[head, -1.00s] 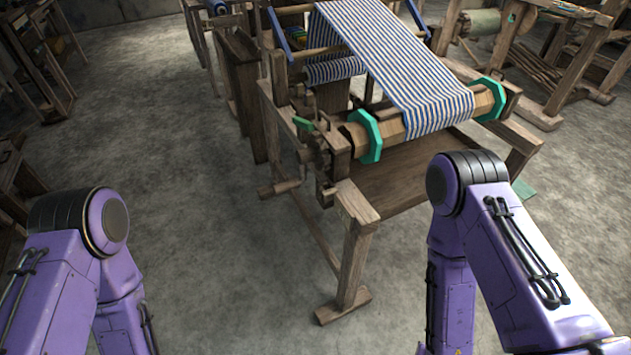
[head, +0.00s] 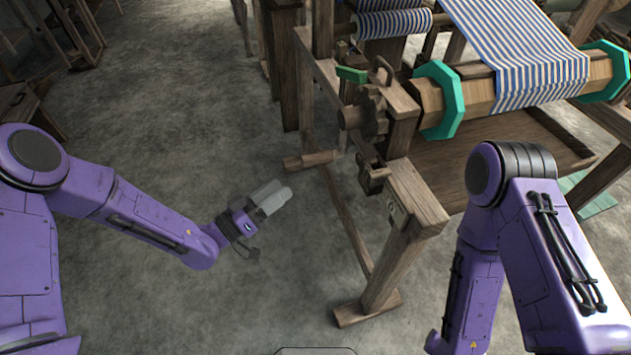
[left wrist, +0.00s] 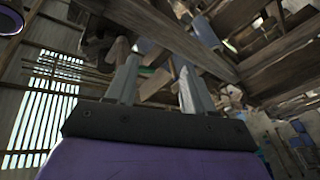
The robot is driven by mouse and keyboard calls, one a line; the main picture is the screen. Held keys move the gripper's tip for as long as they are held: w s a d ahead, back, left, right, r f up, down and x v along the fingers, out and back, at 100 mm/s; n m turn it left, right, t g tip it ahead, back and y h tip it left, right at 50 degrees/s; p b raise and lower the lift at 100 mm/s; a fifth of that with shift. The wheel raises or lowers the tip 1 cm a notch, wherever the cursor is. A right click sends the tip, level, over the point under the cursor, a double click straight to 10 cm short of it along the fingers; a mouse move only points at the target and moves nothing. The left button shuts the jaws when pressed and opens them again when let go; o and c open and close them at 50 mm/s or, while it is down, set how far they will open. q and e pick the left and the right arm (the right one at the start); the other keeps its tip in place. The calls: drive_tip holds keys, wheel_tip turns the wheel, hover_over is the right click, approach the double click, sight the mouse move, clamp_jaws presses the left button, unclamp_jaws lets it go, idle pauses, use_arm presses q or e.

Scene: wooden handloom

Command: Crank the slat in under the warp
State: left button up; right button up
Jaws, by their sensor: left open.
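The wooden handloom carries a blue-and-white striped warp (head: 525,45) over a wooden roller (head: 478,92) with green octagonal end plates (head: 438,100). On its left side are a toothed wooden wheel (head: 370,112), a green lever (head: 351,75) and, lower, a wooden crank handle (head: 312,160) pointing left. My left gripper (head: 279,194) is open and empty, just below and left of the handle, apart from it. In the left wrist view its two fingers (left wrist: 158,68) point up toward wooden loom parts. I cannot make out a separate slat. My right gripper is out of view.
The loom's front leg and foot (head: 368,308) stand right of my left gripper. A long low rail (head: 345,215) runs behind. The grey floor (head: 180,130) to the left is clear. Other wooden furniture (head: 25,105) stands at the far left.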

sight(327, 151)
use_arm(q)
drive_tip(key=w+d+r+m+g+h, duration=0.1)
drive_tip(key=d+r+m, duration=0.1)
drive_tip(key=d, duration=0.1)
drive_tip(key=w+d+r+m+g+h, duration=0.1)
drive_tip(key=d+r+m+h, duration=0.1)
drive_tip(key=d+r, duration=0.1)
drive_tip(key=w+d+r+m+g+h+b, duration=0.1)
drive_tip(key=d+r+m+h, duration=0.1)
drive_tip(key=d, duration=0.1)
drive_tip(key=shift+w+d+r+m+g, duration=0.1)
drive_tip(key=shift+w+r+m+g, duration=0.2)
drive_tip(key=shift+r, duration=0.1)
clamp_jaws()
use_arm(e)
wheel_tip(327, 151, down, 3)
